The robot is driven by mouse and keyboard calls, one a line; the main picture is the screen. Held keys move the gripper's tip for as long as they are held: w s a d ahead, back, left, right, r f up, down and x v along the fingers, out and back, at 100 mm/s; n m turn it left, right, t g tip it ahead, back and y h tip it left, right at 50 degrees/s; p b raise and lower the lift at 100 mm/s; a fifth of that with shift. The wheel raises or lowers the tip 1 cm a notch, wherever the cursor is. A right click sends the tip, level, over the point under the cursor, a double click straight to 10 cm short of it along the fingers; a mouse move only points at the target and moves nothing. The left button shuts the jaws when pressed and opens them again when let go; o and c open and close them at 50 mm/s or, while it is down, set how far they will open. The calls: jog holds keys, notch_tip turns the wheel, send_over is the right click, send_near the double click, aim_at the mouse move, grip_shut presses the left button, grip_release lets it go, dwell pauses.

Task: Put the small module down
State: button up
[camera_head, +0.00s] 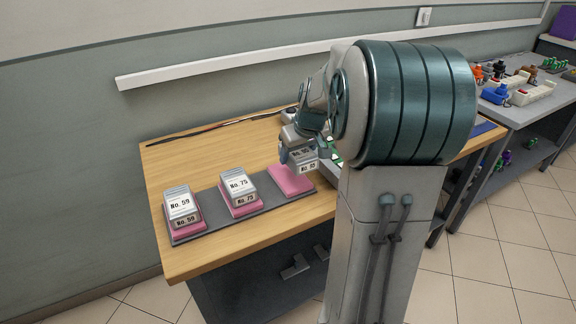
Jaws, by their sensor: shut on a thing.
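My gripper (289,150) is shut on a small grey module (305,166) with a white label that seems to read "No. 85". I hold it just above the empty pink pad (290,181) at the right end of the dark grey strip (208,221). It seems to be clear of the pad, though the exact gap is hard to tell. Module No. 59 (181,206) sits on the left pink pad. Module No. 75 (238,187) sits on the middle pink pad. My arm hides part of the gripper and the bench behind it.
The wooden bench (170,156) has free room left of and behind the strip. A dark hose or cable (215,130) lies along its back edge by the wall. A grey table (540,113) at the right holds several coloured parts.

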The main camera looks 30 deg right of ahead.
aim_at(289, 174)
jog(key=w, duration=0.1)
jog(key=w+a+f, duration=0.1)
jog(key=shift+w+a+f, duration=0.2)
jog(key=shift+w+f, duration=0.1)
jog(key=shift+f, duration=2)
jog(key=shift+f+b, duration=0.1)
jog(key=shift+b, duration=0.25)
jog(key=o, duration=1.3)
jog(key=shift+c, duration=0.2)
